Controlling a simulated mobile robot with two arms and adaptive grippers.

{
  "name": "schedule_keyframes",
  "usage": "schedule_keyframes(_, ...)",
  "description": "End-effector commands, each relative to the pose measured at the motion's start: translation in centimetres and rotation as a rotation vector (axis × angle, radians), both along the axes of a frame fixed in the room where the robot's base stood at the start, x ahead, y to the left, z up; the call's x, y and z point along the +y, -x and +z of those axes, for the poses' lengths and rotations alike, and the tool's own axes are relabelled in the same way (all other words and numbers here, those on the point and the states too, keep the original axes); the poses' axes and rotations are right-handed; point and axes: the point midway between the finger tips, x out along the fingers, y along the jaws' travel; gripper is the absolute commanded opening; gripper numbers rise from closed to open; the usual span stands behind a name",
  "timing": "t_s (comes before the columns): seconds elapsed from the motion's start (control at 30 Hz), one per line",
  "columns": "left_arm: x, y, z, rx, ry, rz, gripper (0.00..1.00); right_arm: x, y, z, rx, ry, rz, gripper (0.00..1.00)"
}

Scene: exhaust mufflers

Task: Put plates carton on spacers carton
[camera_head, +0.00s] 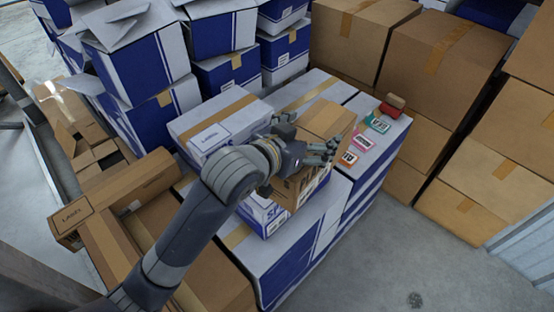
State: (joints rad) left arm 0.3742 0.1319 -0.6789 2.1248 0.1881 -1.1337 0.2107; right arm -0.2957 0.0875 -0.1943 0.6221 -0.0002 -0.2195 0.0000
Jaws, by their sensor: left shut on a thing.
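My left gripper (318,148) is shut on a small brown carton (329,119) with dark lettering on its front side. The gripper and wrist cover part of its top and front. Just below it is a small white and blue carton (262,213) with blue lettering, mostly hidden by the brown carton and my arm. I cannot read either name in full, nor tell whether the brown carton rests on the lower one or is held just above it. My right gripper is not in view.
Large white and blue boxes (285,262) form the surface below. A white box (216,117) stands behind the wrist. Colored cards (362,143) and a red-brown object (391,106) lie at right. Brown boxes (443,62) stack behind; grey floor (420,262) is clear at lower right.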

Motion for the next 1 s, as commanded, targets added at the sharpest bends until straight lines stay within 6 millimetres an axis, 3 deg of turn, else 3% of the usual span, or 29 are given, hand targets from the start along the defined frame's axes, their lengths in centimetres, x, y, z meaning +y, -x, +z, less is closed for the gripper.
schedule_keyframes(0.13, -3.4, 1.0, -0.9, -0.009, 0.006, -0.078, 0.16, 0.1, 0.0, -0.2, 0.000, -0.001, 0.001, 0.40)
schedule_keyframes(0.33, -4.5, 1.1, -1.5, -0.011, 0.005, -0.115, 0.16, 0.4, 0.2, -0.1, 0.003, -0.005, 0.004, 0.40)
schedule_keyframes(0.6, -0.4, -2.6, -1.9, -0.011, 0.000, -0.111, 0.16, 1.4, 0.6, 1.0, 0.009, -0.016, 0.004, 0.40)
schedule_keyframes(1.0, 5.7, -8.4, -2.7, -0.010, 0.004, -0.114, 0.16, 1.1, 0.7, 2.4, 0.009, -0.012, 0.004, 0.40)
